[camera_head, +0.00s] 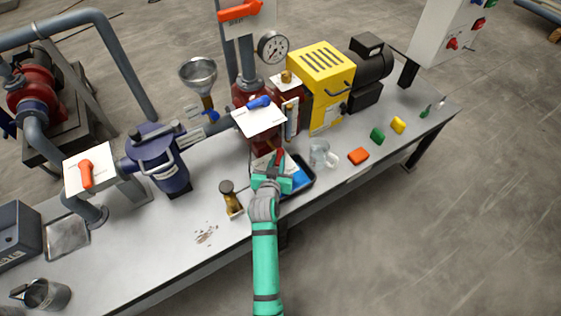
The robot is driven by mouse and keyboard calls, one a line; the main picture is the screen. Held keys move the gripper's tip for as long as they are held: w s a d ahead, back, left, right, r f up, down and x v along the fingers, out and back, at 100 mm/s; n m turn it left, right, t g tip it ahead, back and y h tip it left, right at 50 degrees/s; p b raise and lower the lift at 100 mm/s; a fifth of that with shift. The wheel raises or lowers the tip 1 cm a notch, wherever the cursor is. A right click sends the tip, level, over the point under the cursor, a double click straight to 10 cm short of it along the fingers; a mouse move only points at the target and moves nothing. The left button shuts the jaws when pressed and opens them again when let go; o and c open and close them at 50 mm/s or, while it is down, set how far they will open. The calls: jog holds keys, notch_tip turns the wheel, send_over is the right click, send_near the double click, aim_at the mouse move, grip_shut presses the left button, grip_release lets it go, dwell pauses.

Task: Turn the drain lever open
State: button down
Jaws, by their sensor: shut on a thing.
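My gripper (272,175) is at the front of the bench, below the dark red press body (249,97). It is shut on a small red lever (279,157), which seems to be the drain lever. The lever stands in front of a small white plate (260,162), partly covered by my gripper. The lower end of the lever and the exact contact are hidden by the jaws. A dark tray (312,179) with a blue inside lies just right of and below my gripper.
A glass jug (320,154) stands close on the right. Orange (358,156), green (377,135) and yellow (398,125) pieces lie right.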

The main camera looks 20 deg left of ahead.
jog(key=a+m+h, duration=0.1)
jog(key=h, duration=0.1)
jog(key=a+m+h, duration=0.1)
jog(key=m+h, duration=0.1)
jog(key=a+m+h, duration=0.1)
jog(key=m+h, duration=0.1)
dwell(0.4)
jog(key=shift+w+d+m+g, duration=0.1)
jog(key=shift+m+g, duration=0.2)
jog(key=shift+f, duration=0.1)
jog(key=c, duration=1.6)
grip_release()
jog(key=shift+c, duration=0.2)
